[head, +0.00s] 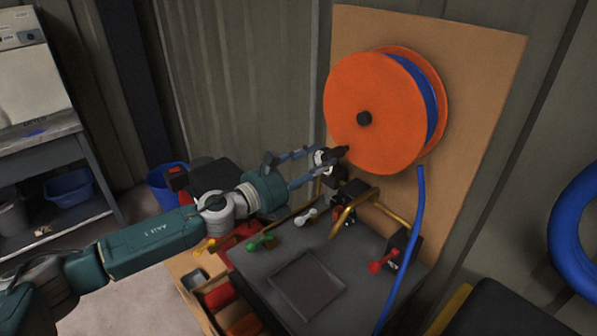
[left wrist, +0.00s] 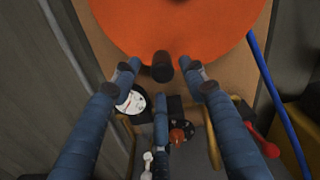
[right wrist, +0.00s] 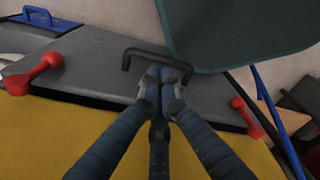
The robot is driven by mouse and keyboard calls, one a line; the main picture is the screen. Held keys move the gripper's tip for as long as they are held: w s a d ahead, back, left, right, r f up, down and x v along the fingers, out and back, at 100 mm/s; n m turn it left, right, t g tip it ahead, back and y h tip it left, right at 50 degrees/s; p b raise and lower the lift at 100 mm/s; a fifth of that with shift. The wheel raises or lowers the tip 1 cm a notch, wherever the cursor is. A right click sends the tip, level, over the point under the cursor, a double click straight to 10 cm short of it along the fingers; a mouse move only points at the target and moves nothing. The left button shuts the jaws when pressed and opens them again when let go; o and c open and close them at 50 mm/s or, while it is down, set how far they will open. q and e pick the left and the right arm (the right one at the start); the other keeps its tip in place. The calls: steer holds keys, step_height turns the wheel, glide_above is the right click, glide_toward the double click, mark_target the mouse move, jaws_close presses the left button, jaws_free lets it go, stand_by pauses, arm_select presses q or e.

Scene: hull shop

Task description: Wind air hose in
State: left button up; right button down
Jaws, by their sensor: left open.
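The orange hose reel (head: 372,112) is mounted on a tan board, with blue hose (head: 430,95) wound behind its front disc. A length of blue hose (head: 405,255) hangs down from it. The reel's black crank knob (head: 337,155) juts from the disc's lower left. My left gripper (head: 322,160) is open at the knob. In the left wrist view the knob (left wrist: 162,66) lies between the spread fingertips, with a gap on each side. My right gripper (right wrist: 160,80) shows only in the right wrist view. Its fingertips are together near a black handle (right wrist: 155,52); contact is unclear.
Below the reel is a dark grey bench top (head: 300,285) with brass pipes (head: 352,208) and red, green and yellow valve levers. A blue hose coil (head: 578,225) hangs at right. A grey shelf unit (head: 55,150) stands at left, with clear floor before it.

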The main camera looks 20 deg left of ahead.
arm_select(q)
steer(key=v, duration=0.8)
steer(key=shift+w+a, duration=0.1)
